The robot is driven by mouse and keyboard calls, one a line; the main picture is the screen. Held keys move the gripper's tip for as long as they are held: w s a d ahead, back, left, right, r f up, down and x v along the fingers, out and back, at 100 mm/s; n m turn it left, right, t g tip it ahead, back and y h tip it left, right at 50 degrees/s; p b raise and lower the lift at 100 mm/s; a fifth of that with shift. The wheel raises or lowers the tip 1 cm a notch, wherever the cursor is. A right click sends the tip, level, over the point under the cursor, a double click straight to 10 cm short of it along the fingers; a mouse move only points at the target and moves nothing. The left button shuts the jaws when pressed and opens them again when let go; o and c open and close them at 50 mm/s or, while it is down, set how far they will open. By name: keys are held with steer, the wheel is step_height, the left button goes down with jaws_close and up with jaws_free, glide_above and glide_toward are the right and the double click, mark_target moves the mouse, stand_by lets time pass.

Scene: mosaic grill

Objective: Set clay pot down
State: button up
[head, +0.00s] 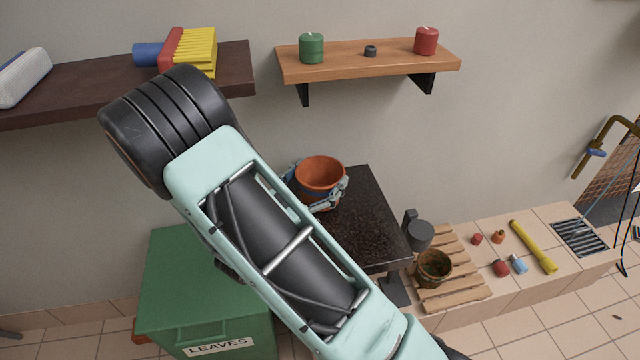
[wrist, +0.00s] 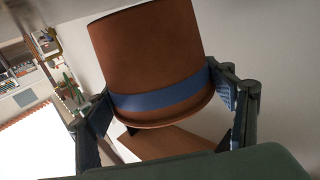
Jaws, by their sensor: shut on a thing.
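The clay pot (head: 320,176) is orange-brown with a blue band, and its open top faces up in the head view. In the wrist view the pot (wrist: 150,50) fills the upper middle, between the two fingers. My gripper (head: 319,192) is shut on it, with a finger on each side at the blue band; it also shows in the wrist view (wrist: 165,100). The pot appears over the back left part of the dark speckled table top (head: 365,235). I cannot tell whether its base touches the surface. My arm hides part of the table.
A green LEAVES bin (head: 180,290) stands left of the table. A wooden shelf (head: 370,62) with candles hangs above. A brown pot (head: 434,268) stands on a slatted pallet (head: 455,295) to the right. The table's right part looks clear.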

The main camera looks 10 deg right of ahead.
steer(key=shift+f, duration=0.9)
steer(key=shift+d+f, duration=0.1)
steer(key=shift+f+b, duration=0.2)
steer(key=shift+b, duration=0.1)
steer(key=o, duration=1.2)
steer(key=shift+o, duration=0.2)
steer(key=shift+r, duration=0.1)
steer(key=shift+r+p, duration=0.3)
steer(key=p+v, duration=0.2)
steer(key=v, duration=1)
